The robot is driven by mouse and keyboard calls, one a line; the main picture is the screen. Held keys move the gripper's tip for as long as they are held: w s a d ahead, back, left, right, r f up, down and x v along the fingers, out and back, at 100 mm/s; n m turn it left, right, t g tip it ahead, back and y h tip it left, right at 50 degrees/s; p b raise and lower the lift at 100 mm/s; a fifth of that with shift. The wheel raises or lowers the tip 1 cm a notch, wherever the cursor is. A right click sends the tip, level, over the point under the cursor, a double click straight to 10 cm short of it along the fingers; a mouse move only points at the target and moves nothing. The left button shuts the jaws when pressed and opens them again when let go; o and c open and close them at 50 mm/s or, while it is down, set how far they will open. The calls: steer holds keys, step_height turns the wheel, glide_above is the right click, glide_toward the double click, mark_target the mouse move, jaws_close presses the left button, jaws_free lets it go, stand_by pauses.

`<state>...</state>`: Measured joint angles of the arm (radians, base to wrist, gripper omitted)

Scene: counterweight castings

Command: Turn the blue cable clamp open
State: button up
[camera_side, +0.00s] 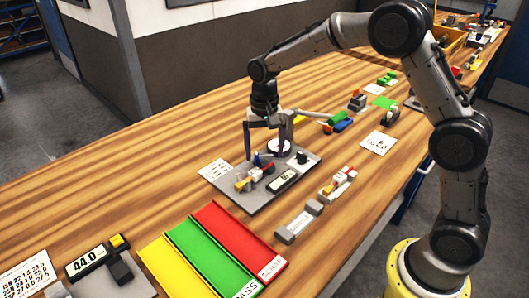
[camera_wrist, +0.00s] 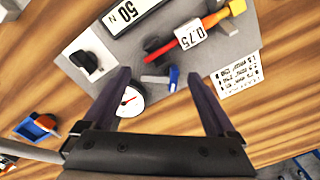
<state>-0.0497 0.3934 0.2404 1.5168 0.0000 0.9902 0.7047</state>
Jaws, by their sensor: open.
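The blue cable clamp (camera_wrist: 173,78) shows in the wrist view as a small upright blue piece beside a short grey bar, near the edge of a grey plate (camera_wrist: 190,60). In the side view it is a small blue spot (camera_side: 257,160), partly hidden by my fingers. My gripper (camera_wrist: 158,76) is open and empty. In the wrist view its two dark fingers stand apart, with the clamp between their tips, nearer the right one. In the side view my gripper (camera_side: 267,153) is low over the plate. I cannot tell whether the fingers touch the clamp.
On the plate are a round gauge (camera_wrist: 129,100), a black knob (camera_wrist: 88,62), a "50 N" display (camera_wrist: 134,12) and a red-and-yellow tool tagged 0.75 (camera_wrist: 195,34). A printed card (camera_wrist: 238,74) lies beside it. Yellow, green and red trays (camera_side: 213,250) stand in front.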

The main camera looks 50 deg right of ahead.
steer(key=shift+f, duration=0.6)
